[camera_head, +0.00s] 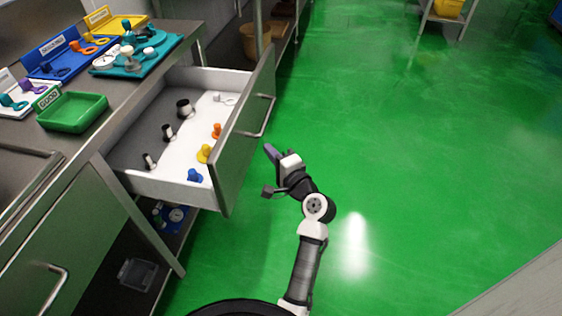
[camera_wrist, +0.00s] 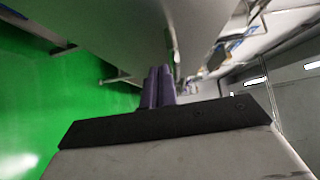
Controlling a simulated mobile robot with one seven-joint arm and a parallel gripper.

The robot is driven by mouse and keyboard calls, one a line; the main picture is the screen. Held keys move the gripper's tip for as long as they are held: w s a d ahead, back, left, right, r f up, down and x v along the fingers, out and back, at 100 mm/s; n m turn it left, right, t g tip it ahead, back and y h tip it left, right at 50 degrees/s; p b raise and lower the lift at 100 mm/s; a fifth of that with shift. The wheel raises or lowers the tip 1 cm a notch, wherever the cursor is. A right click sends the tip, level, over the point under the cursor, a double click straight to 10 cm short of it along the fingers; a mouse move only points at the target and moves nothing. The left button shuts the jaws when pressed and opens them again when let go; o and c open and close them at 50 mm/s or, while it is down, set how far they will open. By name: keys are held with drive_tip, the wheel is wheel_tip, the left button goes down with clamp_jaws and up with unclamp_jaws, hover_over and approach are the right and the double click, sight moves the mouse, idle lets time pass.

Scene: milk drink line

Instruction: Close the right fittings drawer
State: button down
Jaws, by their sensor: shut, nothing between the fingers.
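The right fittings drawer (camera_head: 248,126) stands pulled out from the steel counter, its metal front facing right with a bar handle (camera_head: 268,117). Inside lie several fittings: black-and-white ones at the left, and blue, yellow, orange and white ones along the right side. My gripper (camera_head: 270,152) is shut and empty, just right of the drawer front and below the handle in the head view. In the wrist view its purple fingers (camera_wrist: 158,86) are together, close to a large grey metal surface. I cannot tell whether they touch it.
On the counter are a green tray (camera_head: 73,112) labelled GOOD, blue, yellow and white trays, and a teal mat (camera_head: 138,50) with parts. A closed drawer (camera_head: 62,240) with a handle is at lower left. The green floor (camera_head: 400,150) to the right is clear.

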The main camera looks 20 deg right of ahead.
drive_tip(key=shift+w+a+p, duration=0.4)
drive_tip(key=shift+w+a, duration=1.4)
drive_tip(key=shift+w, duration=0.05)
drive_tip(key=w+a+p, duration=0.4)
drive_tip(key=w+a, duration=0.4)
drive_tip(key=a, duration=0.3)
drive_tip(key=w+a+p, duration=0.4)
drive_tip(key=w+a, duration=0.3)
drive_tip(key=a, duration=0.5)
drive_tip(key=shift+w+a+r, duration=0.15)
drive_tip(key=shift+w+a, duration=0.1)
drive_tip(key=shift+w, duration=0.15)
